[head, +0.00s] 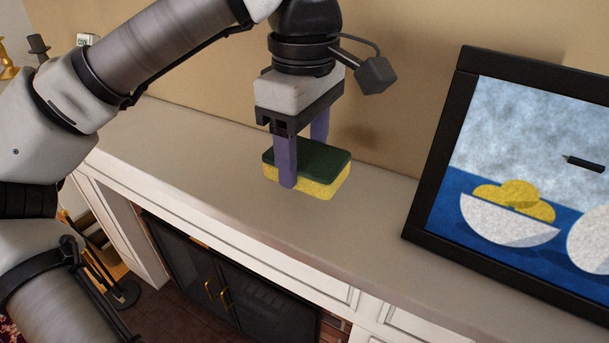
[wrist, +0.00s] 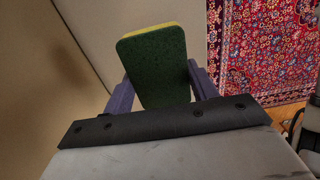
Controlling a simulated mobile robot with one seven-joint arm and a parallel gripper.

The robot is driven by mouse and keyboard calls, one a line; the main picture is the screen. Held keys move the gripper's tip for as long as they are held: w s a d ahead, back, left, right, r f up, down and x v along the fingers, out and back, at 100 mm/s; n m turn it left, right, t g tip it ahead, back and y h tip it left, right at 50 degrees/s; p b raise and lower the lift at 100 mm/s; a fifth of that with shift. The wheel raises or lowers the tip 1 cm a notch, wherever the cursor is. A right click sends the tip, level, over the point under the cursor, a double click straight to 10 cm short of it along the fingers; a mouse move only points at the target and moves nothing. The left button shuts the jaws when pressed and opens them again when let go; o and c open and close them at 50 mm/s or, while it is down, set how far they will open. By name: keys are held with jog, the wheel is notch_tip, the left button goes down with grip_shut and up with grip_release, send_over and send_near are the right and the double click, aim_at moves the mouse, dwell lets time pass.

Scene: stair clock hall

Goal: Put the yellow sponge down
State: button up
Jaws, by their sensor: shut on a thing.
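The yellow sponge (head: 325,185) has a dark green top face and a yellow lower layer. My gripper (head: 303,160) points down with its two purple fingers shut on the sponge's sides. The sponge is level, over or on the grey mantel shelf (head: 205,150); I cannot tell whether its underside touches the shelf. In the wrist view the sponge (wrist: 155,65) shows its green face between the fingers, with a yellow edge at the far end.
A black-framed picture of bowls with yellow fruit (head: 510,205) leans at the right of the shelf. The wall (head: 400,60) rises close behind. The shelf left of the sponge is clear. Below are dark fireplace doors (head: 215,285). A patterned red rug (wrist: 260,50) lies on the floor.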

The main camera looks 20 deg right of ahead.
aim_at(304, 177)
jog(key=shift+f+p, duration=0.3)
jog(key=shift+f, duration=1.75)
jog(key=shift+f, duration=0.2)
jog(key=o, duration=0.9)
jog(key=r, duration=1.2)
jog(key=shift+a+r+p, duration=0.3)
jog(key=shift+r, duration=0.05)
jog(key=shift+w+r+p, duration=0.1)
jog(key=shift+r+p, duration=0.35)
jog(key=shift+r, duration=0.15)
